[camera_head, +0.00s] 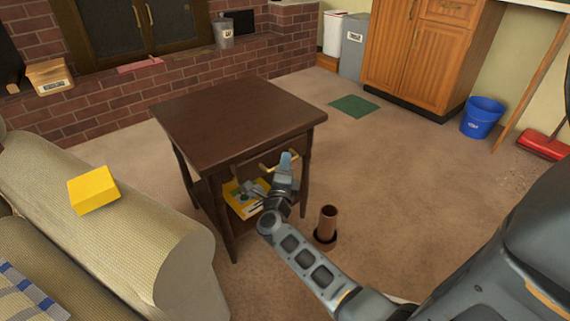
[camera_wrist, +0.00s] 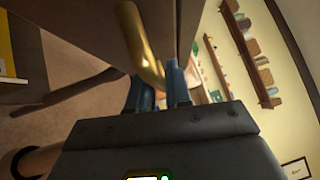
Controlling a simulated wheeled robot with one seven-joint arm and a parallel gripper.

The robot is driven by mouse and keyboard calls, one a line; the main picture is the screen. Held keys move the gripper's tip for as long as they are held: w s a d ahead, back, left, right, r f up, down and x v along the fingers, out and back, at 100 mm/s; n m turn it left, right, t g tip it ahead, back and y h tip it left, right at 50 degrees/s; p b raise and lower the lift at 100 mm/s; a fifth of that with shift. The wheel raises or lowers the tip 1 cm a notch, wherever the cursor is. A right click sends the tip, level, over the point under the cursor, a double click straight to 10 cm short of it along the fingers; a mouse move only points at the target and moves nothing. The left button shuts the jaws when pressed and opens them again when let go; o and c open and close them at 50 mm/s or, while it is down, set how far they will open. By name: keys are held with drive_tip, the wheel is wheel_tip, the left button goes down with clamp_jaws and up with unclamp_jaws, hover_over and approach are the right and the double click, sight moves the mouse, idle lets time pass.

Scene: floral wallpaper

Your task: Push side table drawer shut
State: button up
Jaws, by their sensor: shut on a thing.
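The dark brown side table (camera_head: 238,115) stands on the carpet in the middle of the head view. Its drawer front is on the side facing my arm and is partly hidden by the tabletop and my gripper. A brass bar handle (camera_head: 282,157) shows below the tabletop's front edge. In the wrist view the handle (camera_wrist: 140,50) runs down between the blue fingertips. My gripper (camera_head: 289,160) is shut on the handle, and it also shows in the wrist view (camera_wrist: 160,88). I cannot tell how far the drawer stands out.
A yellow box (camera_head: 240,207) sits on the table's lower shelf. A brown cylinder (camera_head: 328,222) stands on the floor beside my arm. The sofa (camera_head: 150,235), with a yellow block (camera_head: 93,190) on it, is at left. Open carpet lies to the right.

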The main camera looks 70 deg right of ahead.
sight(276, 158)
clamp_jaws()
drive_tip(key=w+d, duration=0.1)
drive_tip(key=w+d+b, duration=0.1)
drive_tip(key=w, duration=0.1)
drive_tip(key=shift+w+f, duration=0.1)
drive_tip(key=shift+w, duration=0.05)
drive_tip(key=shift+w+d, duration=0.1)
drive_tip(key=shift+w, duration=0.15)
drive_tip(key=o, duration=0.6)
unclamp_jaws()
